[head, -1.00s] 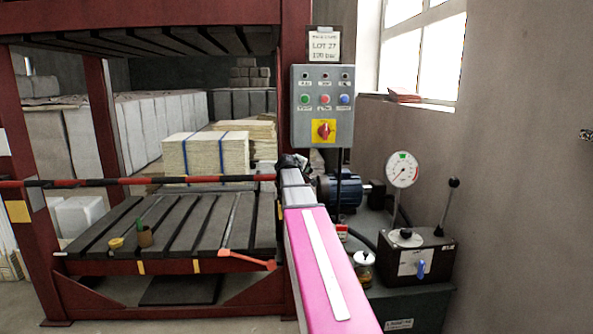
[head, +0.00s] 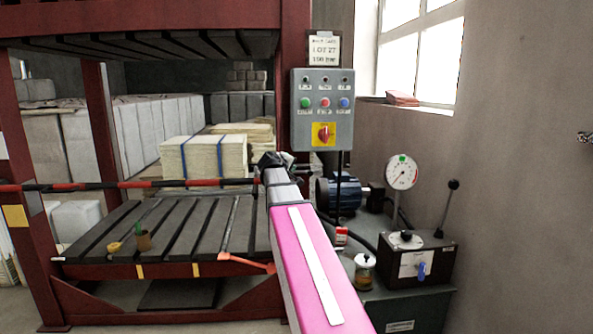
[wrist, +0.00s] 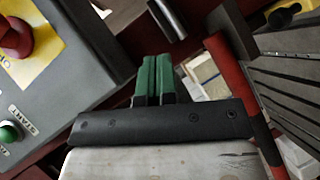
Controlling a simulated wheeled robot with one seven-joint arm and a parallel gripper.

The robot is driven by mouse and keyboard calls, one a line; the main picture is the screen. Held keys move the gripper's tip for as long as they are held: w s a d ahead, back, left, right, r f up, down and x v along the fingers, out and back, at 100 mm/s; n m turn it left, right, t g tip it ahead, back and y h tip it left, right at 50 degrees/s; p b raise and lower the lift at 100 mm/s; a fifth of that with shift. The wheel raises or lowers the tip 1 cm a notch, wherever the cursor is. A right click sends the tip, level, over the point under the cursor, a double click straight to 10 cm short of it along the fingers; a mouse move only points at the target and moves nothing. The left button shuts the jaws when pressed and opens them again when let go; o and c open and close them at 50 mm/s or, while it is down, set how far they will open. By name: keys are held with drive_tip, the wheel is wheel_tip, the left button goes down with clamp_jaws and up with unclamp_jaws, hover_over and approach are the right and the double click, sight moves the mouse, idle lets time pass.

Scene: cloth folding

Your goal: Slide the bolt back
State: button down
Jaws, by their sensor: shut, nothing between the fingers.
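My gripper (head: 273,160) is at the right post of the red press, beside the right end of the striped red-and-black bar (head: 150,183). In the wrist view my gripper's green fingers (wrist: 157,60) are shut together and empty. A short shiny metal cylinder (wrist: 168,18), possibly the bolt, shows just beyond the fingertips and apart from them. The striped bar (wrist: 243,95) runs along the right of the fingers. In the head view the gripper and arm hide this spot, so the bolt cannot be made out there.
The grey control box (head: 323,108) with buttons and a red knob is close above my gripper; it fills the left of the wrist view (wrist: 60,70). A pump, a gauge (head: 401,173) and a lever box (head: 413,262) stand at right. Stacked sheets (head: 203,157) lie behind the bar.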

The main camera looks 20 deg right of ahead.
drive_tip(key=shift+v, duration=2)
drive_tip(key=s+a+f+m+g+y, duration=0.1)
drive_tip(key=s+a+f+g+y, duration=0.2)
drive_tip(key=f, duration=1.2)
drive_tip(key=s+a+f+m+g+y, duration=0.1)
drive_tip(key=s+a+f+g+y, duration=0.1)
drive_tip(key=s+a+f, duration=0.3)
drive_tip(key=s+a+f+m+g+y, duration=0.1)
drive_tip(key=s+a+f+g+y, duration=0.1)
drive_tip(key=s+a+f, duration=0.4)
drive_tip(key=s+a+f+m+g+y, duration=0.1)
drive_tip(key=s+a+f+g+y, duration=0.1)
drive_tip(key=s+a+f, duration=0.4)
drive_tip(key=s+f+y, duration=0.1)
drive_tip(key=s+f, duration=0.4)
drive_tip(key=f, duration=0.6)
drive_tip(key=shift+g+y, duration=0.3)
drive_tip(key=shift+y, duration=0.1)
